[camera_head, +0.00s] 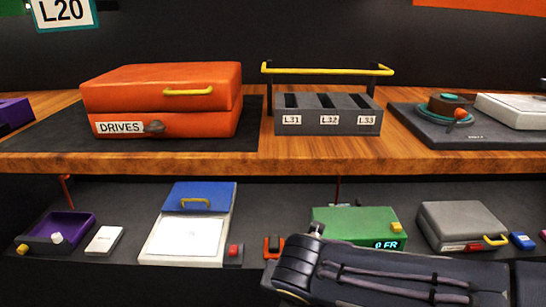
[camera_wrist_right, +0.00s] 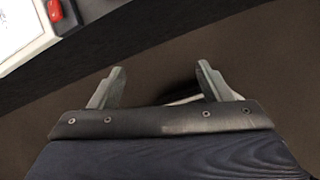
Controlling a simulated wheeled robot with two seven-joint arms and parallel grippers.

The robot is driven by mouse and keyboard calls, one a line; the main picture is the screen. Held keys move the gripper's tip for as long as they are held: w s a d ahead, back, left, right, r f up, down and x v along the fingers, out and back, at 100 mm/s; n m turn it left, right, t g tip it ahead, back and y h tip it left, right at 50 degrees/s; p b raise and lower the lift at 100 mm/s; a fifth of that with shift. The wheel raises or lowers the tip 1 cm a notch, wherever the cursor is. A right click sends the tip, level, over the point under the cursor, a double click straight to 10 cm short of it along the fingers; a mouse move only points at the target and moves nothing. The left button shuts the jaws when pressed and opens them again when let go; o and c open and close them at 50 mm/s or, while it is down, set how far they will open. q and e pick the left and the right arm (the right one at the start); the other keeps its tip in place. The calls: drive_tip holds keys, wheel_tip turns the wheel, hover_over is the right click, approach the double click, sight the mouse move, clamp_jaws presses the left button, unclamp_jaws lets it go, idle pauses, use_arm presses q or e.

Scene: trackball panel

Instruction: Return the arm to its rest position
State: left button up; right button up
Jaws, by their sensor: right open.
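My right gripper (camera_wrist_right: 158,84) shows in the right wrist view with its two fingers spread apart and nothing between them. It hangs over a plain brown surface, apart from any object. In the head view, a dark arm link of mine (camera_head: 390,275) crosses the lower right, in front of the lower shelf. The right gripper's fingers cannot be made out in the head view. My left gripper is in neither view.
The upper wooden shelf (camera_head: 200,163) carries an orange DRIVES case (camera_head: 165,85) and a grey slotted rack (camera_head: 345,122). The lower shelf holds a purple tray (camera_head: 75,225), a blue-lidded white box (camera_head: 182,240), a green device (camera_head: 350,222) and a grey case (camera_head: 455,218). My arm is close to the green device.

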drive_tip(key=s+d+m+y, duration=0.2)
drive_tip(key=s+d+m, duration=0.6)
drive_tip(key=m, duration=0.9)
drive_tip(key=s+d+m+y, duration=0.2)
drive_tip(key=s+d+m, duration=0.55)
drive_tip(key=m, duration=0.85)
wheel_tip(320, 180, up, 33)
drive_tip(key=w+d+m+p, duration=0.1)
drive_tip(key=p, duration=3.2)
drive_tip(key=shift+w+d+p, duration=0.2)
drive_tip(key=shift+w+p, duration=0.15)
drive_tip(key=shift+w, duration=0.05)
drive_tip(key=shift+f, duration=0.1)
